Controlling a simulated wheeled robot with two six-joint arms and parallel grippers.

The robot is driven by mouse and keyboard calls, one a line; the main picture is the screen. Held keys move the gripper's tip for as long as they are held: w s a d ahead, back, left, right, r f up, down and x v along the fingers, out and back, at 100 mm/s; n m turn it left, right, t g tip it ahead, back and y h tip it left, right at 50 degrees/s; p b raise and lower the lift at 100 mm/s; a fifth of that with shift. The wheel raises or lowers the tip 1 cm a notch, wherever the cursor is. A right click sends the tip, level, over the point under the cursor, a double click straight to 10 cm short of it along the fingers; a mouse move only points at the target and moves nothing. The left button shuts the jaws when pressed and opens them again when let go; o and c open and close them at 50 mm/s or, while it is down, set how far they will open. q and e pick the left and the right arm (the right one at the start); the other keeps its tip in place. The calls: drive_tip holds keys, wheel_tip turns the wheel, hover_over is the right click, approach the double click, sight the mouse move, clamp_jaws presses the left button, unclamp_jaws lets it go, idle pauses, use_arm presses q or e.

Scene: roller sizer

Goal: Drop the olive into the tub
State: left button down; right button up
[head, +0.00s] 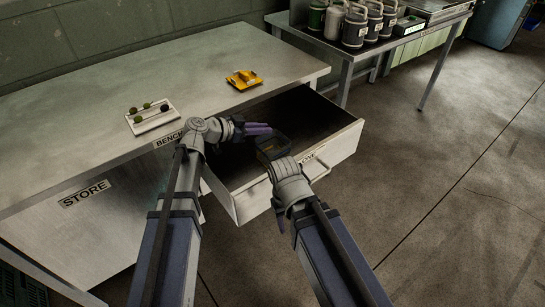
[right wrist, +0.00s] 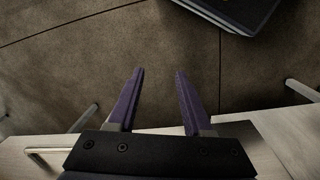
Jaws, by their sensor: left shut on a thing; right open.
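Several small olives (head: 147,105), green and dark, lie on a white tray (head: 153,121) on the bench. My left gripper (head: 267,129) reaches over the open drawer (head: 307,113). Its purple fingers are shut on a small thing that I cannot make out. A dark box-like shape (head: 272,147) with a faint yellow mark shows just below its fingertips; I cannot tell whether this is the tub or part of my right gripper. In the right wrist view my right gripper (right wrist: 160,95) is open and empty, with floor beyond its fingers.
A yellow device (head: 244,79) sits on the bench (head: 200,70) behind the drawer. Several canisters (head: 355,25) stand on a table at the back. The drawer front has a handle (head: 322,168). The floor (head: 455,150) to the right is clear.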

use_arm(q)
wheel_tip(320, 180, down, 4)
drive_tip(key=b, duration=0.2)
drive_tip(key=shift+r+b, duration=0.25)
drive_tip(key=shift+b, duration=0.05)
drive_tip(key=c, duration=0.8)
unclamp_jaws()
drive_tip(key=shift+r, duration=0.15)
wheel_tip(320, 180, up, 10)
drive_tip(key=p, duration=1)
hover_over(262, 136)
drive_tip(key=s, duration=0.3)
drive_tip(key=shift+s, duration=0.15)
drive_tip(key=shift+d, duration=0.1)
